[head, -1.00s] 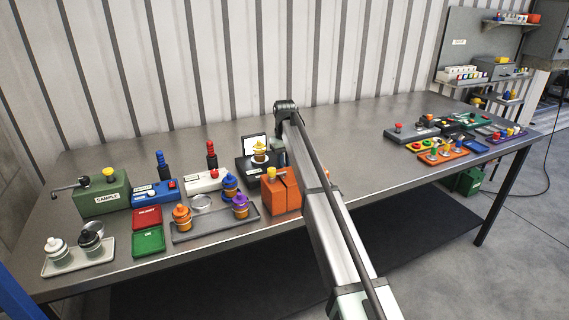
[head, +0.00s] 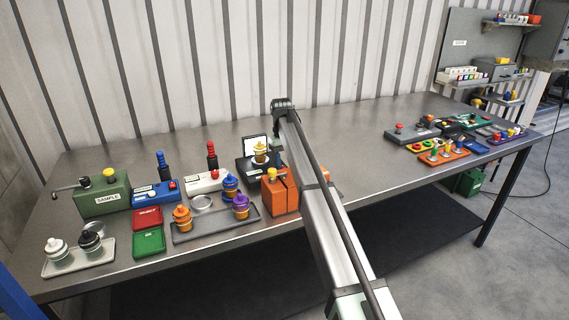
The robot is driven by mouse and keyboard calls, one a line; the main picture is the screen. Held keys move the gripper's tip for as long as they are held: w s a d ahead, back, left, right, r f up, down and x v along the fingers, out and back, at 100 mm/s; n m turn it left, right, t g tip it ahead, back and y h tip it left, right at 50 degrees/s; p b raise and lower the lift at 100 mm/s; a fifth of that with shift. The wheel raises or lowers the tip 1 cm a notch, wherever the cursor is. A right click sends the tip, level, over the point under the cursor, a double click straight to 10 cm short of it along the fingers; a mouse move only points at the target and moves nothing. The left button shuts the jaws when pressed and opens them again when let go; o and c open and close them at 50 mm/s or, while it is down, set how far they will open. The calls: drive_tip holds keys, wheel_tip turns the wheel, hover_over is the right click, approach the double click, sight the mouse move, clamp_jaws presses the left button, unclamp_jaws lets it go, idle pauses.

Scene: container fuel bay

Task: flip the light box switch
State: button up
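The light box (head: 246,169) looks to be the black unit at the middle of the bench, with a bright white upright panel (head: 250,143) at its back. A jar with amber and yellow parts (head: 260,154) stands on it, in front of the panel. Its switch is too small to make out. My gripper (head: 277,148) points down at the right edge of the light box, below the bend of my arm. Its fingers are small and partly hidden, so I cannot tell whether they are open, or touching the box.
An orange block (head: 279,194) with a yellow knob stands just in front of the light box. A grey tray (head: 216,228) with orange and purple jars lies to its left, near white (head: 204,182) and blue (head: 156,195) switch boxes. The bench behind is clear.

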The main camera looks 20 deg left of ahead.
sight(283, 166)
wheel_tip(283, 166, up, 12)
drive_tip(key=w+a, duration=0.1)
idle(0.7)
idle(0.3)
